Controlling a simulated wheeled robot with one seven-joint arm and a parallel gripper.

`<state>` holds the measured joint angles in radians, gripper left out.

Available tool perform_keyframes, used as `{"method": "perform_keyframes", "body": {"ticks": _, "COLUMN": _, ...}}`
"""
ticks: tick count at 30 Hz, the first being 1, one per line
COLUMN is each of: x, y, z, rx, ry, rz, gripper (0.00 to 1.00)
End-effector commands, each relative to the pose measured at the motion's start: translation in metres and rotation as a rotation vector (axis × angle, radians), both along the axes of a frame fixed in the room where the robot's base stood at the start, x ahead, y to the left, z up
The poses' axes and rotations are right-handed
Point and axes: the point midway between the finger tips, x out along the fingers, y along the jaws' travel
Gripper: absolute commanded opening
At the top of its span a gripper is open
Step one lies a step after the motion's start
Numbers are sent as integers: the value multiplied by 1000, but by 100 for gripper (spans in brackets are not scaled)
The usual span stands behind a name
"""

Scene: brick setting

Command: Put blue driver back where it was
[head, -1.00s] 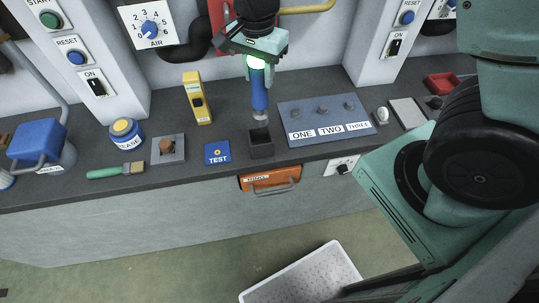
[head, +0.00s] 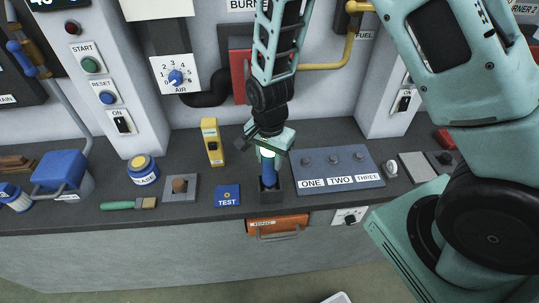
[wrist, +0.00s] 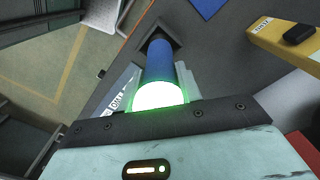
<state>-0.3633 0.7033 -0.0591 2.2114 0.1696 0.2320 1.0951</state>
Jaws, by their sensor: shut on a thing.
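The blue driver (head: 268,170) stands upright with its lower end inside the small dark square holder (head: 270,192) on the bench. My gripper (head: 268,152) is shut on the driver's upper end from above, where a green-white glow shows. In the wrist view the blue driver (wrist: 159,66) runs down from between my fingers into the dark square opening of the holder (wrist: 152,38). The driver's tip is hidden inside the holder.
The blue TEST button plate (head: 227,196) is left of the holder, and the yellow tester (head: 212,142) stands behind it. The ONE, TWO, THREE panel (head: 338,164) is close on the right. An orange drawer (head: 278,225) is below the bench edge.

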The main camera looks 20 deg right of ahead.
Motion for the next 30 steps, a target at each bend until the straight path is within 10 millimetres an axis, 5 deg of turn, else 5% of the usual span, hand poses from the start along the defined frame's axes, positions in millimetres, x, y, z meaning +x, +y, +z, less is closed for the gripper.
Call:
{"method": "perform_keyframes", "body": {"ticks": 12, "x": 1, "y": 0, "z": -5, "rx": 0, "ry": -2, "rz": 0, "gripper": 0}}
{"method": "perform_keyframes", "body": {"ticks": 13, "x": 0, "y": 0, "z": -4, "rx": 1, "ry": -1, "rz": 0, "gripper": 43}}
{"method": "perform_keyframes", "body": {"ticks": 15, "x": 0, "y": 0, "z": -4, "rx": 1, "ry": -1, "rz": 0, "gripper": 56}}
{"method": "perform_keyframes", "body": {"ticks": 30, "x": 1, "y": 1, "z": 16, "rx": 1, "ry": -5, "rz": 1, "gripper": 56}}
